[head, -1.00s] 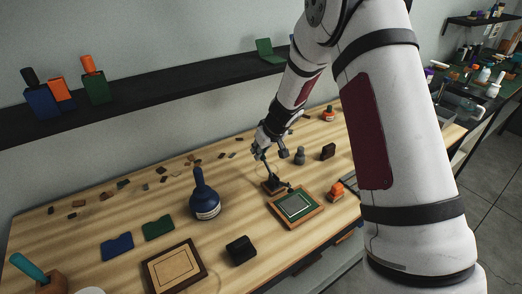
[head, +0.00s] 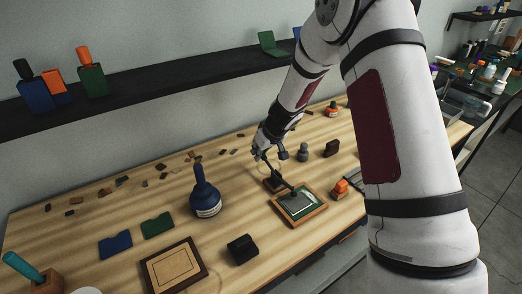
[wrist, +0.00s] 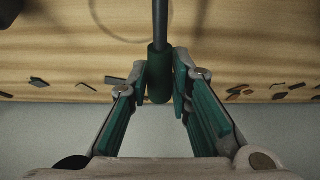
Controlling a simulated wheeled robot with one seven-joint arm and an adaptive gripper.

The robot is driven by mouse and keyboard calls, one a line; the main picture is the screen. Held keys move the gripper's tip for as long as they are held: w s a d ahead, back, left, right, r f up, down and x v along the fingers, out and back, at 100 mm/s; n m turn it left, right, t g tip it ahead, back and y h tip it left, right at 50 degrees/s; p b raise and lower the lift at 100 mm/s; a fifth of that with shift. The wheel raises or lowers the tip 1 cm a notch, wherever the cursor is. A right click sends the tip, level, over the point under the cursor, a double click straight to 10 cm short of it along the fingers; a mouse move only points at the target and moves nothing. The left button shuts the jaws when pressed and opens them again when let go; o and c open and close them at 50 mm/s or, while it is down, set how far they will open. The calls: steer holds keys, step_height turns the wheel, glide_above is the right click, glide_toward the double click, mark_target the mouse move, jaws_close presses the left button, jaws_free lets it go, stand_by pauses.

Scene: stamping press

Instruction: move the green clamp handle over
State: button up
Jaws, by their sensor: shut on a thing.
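The green clamp handle (wrist: 158,77) shows in the wrist view as a dark green grip on the end of a grey rod (wrist: 160,20). My gripper (wrist: 170,88) is shut on it, with one finger on each side. In the head view my gripper (head: 262,150) is above the clamp's small brown base (head: 273,184). The clamp's dark arm (head: 280,180) slants down to the right, and its end lies over the wooden-framed green plate (head: 287,217). I cannot tell whether that end touches the plate. My gripper mostly hides the handle in the head view.
A blue bottle (head: 205,204), a black block (head: 242,249) and a brown framed panel (head: 173,266) stand to the left. A grey stamp (head: 303,153), a dark block (head: 331,149) and an orange-topped item (head: 340,188) are to the right. A dark shelf (head: 150,97) runs along the wall.

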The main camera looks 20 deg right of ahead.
steer(key=shift+w+f+b, duration=0.2)
steer(key=shift+f+b, duration=0.1)
steer(key=shift+f, duration=0.65)
steer(key=o, duration=0.9)
steer(key=shift+r, duration=0.1)
